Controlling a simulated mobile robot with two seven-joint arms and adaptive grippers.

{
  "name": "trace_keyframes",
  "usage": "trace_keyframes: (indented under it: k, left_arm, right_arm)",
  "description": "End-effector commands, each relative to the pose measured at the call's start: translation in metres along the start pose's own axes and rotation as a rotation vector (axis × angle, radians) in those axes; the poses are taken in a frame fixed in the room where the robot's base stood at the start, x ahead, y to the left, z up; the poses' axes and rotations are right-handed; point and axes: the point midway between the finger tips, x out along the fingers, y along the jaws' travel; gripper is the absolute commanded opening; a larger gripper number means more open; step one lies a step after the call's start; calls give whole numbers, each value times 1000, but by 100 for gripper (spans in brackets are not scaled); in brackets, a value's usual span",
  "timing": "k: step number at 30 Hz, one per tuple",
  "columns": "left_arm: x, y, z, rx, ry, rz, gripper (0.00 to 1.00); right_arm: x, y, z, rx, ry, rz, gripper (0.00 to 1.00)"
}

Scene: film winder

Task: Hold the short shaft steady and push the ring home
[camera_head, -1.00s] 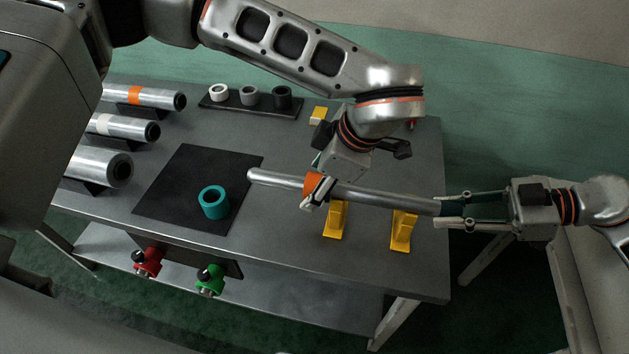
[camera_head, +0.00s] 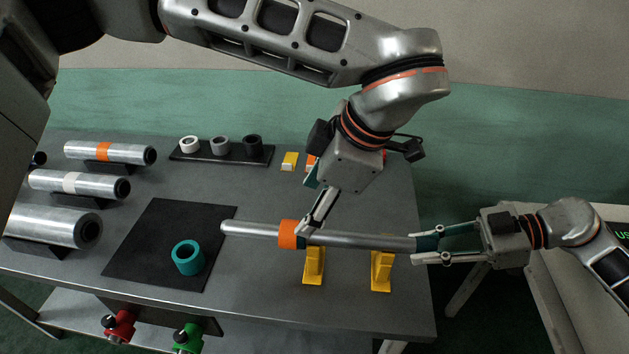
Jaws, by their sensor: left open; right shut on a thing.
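The short shaft (camera_head: 360,240) is a grey metal rod lying nearly level across the picture, over two yellow stands. I cannot tell whether it rests on them. An orange ring (camera_head: 288,234) is around the shaft, nearer its left end, with bare shaft on both sides. My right gripper (camera_head: 427,248) is shut on the shaft's right end. My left gripper (camera_head: 306,230) reaches down from above at the ring's right edge. It is open, with its fingers partly hidden by one another. I cannot tell whether it touches the ring.
Yellow stands (camera_head: 314,268) and (camera_head: 382,273) are under the shaft. A teal ring (camera_head: 188,257) is on a black mat (camera_head: 150,240) at left. Behind are a rack of rings (camera_head: 221,153) and a yellow block (camera_head: 290,160). Rolls (camera_head: 75,185) line the left side.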

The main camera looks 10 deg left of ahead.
Motion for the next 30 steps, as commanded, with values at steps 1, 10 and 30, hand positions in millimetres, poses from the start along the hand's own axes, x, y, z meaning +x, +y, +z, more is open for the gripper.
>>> trace_keyframes:
  k: [1, 10, 30]
  left_arm:
    - [0, 0, 0, 0, 0, 0, 58]
    - [0, 0, 0, 0, 0, 0, 58]
    - [0, 0, 0, 0, 0, 0, 58]
  right_arm:
    - [-1, 1, -1, -1, 1, 2, 2]
    - [0, 0, 0, -1, 0, 1, 42]
    - [-76, 1, 0, 1, -4, 4, 42]
